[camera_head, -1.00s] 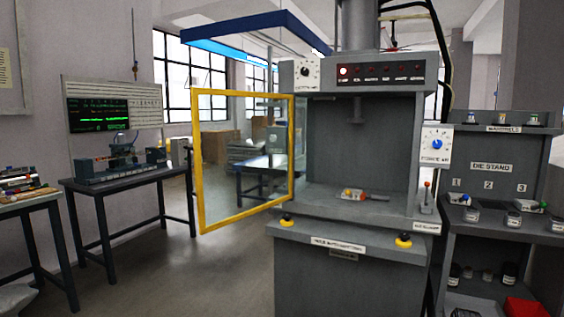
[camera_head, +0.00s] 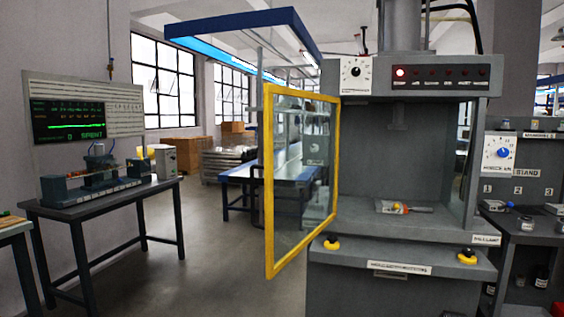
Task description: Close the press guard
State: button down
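The press (camera_head: 400,265) stands right of centre, a grey machine with a red-lit indicator on its top panel. Its guard (camera_head: 332,170), a yellow frame with a clear pane, hangs on the left side of the press opening. The guard stands open, swung out toward me, with its free edge (camera_head: 268,185) at the left. The press opening is uncovered. My gripper is not in view.
Two yellow-ringed black buttons (camera_head: 467,257) sit on the press's front ledge. A table with a test rig (camera_head: 100,185) stands at the left. The die stand (camera_head: 525,190) is at the right. Open floor (camera_head: 200,275) lies left of the guard.

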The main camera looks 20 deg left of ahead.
aim_at(273, 270)
jog(key=j+z, duration=0.1)
jog(key=j, duration=0.75)
jog(key=k+j+z, duration=0.1)
jog(key=j, duration=0.7)
jog(key=k+j, duration=0.1)
jog(key=j, duration=0.7)
jog(key=z, duration=0.05)
